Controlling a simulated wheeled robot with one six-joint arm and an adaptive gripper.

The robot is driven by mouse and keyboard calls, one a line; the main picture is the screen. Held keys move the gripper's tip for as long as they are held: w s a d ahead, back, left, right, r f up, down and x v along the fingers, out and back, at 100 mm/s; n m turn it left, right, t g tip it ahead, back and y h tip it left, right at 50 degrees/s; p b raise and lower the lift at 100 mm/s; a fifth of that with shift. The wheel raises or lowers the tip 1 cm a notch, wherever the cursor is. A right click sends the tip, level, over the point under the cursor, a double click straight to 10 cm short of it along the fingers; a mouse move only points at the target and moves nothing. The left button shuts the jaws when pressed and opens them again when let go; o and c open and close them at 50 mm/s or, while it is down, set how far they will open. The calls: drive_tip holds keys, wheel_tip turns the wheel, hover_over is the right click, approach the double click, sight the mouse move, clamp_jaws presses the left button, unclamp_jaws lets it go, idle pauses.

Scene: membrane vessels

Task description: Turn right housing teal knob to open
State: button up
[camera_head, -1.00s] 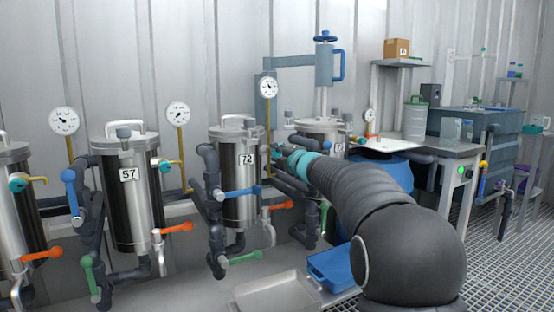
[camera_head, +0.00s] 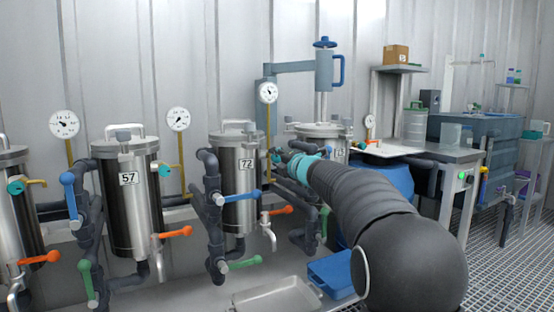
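The steel housing labelled 72 (camera_head: 240,185) stands upright left of my gripper. A further steel housing (camera_head: 322,131) stands to its right, its front mostly hidden behind my arm. A small teal knob (camera_head: 277,158) shows at the right side of housing 72, right at the tip of my gripper (camera_head: 281,157). The dark fingers are small and overlap the knob in this view. I cannot tell whether they touch it or how far apart they are.
Housing 57 (camera_head: 127,205) stands further left with its own teal knob (camera_head: 165,170). A blue lever (camera_head: 240,195) and an orange lever (camera_head: 276,210) project near housing 72. A metal tray (camera_head: 276,296) and a blue bin (camera_head: 332,272) lie below. A worktable (camera_head: 440,150) stands right.

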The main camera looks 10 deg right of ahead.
drive_tip(key=o, duration=0.4)
drive_tip(key=shift+c, duration=0.2)
drive_tip(key=v, duration=1.2)
